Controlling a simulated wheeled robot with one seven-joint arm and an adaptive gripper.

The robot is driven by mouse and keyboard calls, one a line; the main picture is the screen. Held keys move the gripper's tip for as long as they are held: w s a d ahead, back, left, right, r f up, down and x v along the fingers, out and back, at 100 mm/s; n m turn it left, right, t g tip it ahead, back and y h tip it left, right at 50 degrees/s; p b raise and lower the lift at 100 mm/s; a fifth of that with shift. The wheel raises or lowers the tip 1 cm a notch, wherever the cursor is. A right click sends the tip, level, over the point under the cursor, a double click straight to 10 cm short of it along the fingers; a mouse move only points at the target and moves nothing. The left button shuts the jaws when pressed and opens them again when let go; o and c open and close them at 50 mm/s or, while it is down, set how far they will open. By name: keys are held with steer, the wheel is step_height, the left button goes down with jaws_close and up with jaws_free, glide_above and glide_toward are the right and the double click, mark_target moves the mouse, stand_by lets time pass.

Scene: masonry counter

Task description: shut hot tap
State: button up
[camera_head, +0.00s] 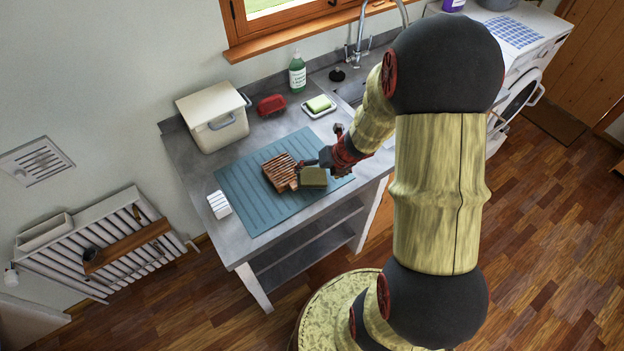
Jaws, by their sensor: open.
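The metal tap (359,52) stands at the back of the sink, below the window, with a tall curved spout. Small upright parts show on both sides of its base; they are too small to tell which is the hot handle or how it is turned. Whether water runs cannot be seen. My gripper (319,156) is open, low over the right part of the blue-grey drainer mat (240,190), well in front of the tap. It is beside a wooden slatted block (279,174) and an olive sponge-like block (313,178); contact cannot be told.
The sink (350,91) is partly hidden behind my arm. A dark plunger-like thing (337,75), a green soap bottle (297,74), a soap dish (319,112), a red item (271,105) and a cream bin (212,112) line the counter's back. A white box (219,204) lies left.

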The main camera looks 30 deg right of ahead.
mark_target(313, 174)
steer(key=x, duration=0.1)
steer(key=b+x, duration=0.1)
steer(key=x, duration=0.1)
steer(key=shift+s+a+f, duration=0.1)
steer(key=shift+s+a, duration=0.05)
steer(key=shift+a, duration=0.1)
steer(key=shift+w+f, duration=0.25)
steer(key=shift+w, duration=0.05)
steer(key=c, duration=0.3)
steer(key=c, duration=0.6)
steer(key=shift+r, duration=0.2)
